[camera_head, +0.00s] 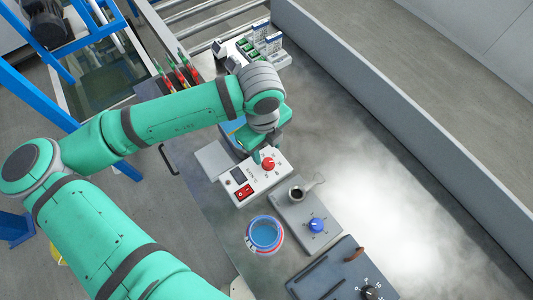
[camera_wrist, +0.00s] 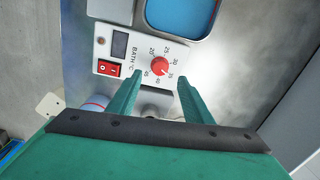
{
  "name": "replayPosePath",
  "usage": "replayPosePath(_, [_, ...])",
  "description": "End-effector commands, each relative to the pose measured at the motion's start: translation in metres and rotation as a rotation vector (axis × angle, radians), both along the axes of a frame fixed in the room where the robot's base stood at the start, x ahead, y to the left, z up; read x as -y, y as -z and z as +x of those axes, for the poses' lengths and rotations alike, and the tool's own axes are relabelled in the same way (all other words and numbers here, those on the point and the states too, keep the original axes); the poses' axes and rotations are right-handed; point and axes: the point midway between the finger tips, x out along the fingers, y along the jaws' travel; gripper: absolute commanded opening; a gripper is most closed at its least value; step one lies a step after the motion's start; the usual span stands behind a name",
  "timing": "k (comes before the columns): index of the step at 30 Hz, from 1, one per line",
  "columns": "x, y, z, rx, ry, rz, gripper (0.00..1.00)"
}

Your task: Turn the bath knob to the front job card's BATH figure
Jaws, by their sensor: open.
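The red bath knob (camera_head: 268,163) stands on a white control box (camera_head: 256,184) marked BATH °C. In the wrist view the knob (camera_wrist: 159,66) has numbers from 20 to 45 around it; its exact setting is too small to read surely. A dark display (camera_wrist: 120,44) and a red switch (camera_wrist: 108,68) are left of it. My gripper (camera_wrist: 159,79) is open and empty, its two fingers pointing at the box with the knob between their lines, seemingly not touching it. I cannot make out a job card or its BATH figure in either view.
Blue bath water (camera_wrist: 180,15) lies beyond the box. A grey unit with a blue knob (camera_head: 316,225), a round vessel of blue liquid (camera_head: 265,234) and a dark plate with a black knob (camera_head: 371,292) stand nearby. The bench right of them is clear up to a raised wall.

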Motion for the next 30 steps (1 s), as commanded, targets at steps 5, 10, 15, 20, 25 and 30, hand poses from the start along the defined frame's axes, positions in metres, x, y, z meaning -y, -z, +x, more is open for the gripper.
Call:
replayPosePath(5, [-0.001,-0.024,-0.001,0.001,0.001,-0.001,0.46])
replayPosePath(10, [-0.001,-0.033,-0.002,-0.001,0.001,0.0,0.46])
replayPosePath(15, [-0.001,-0.034,-0.002,-0.001,0.001,0.0,0.46])
replayPosePath(20, [-0.001,-0.034,-0.002,-0.001,0.0,0.0,0.46])
replayPosePath(25, [-0.001,-0.033,-0.002,-0.001,0.0,0.0,0.46])
replayPosePath(30, [0.002,-0.031,0.004,0.002,0.012,0.01,0.46])
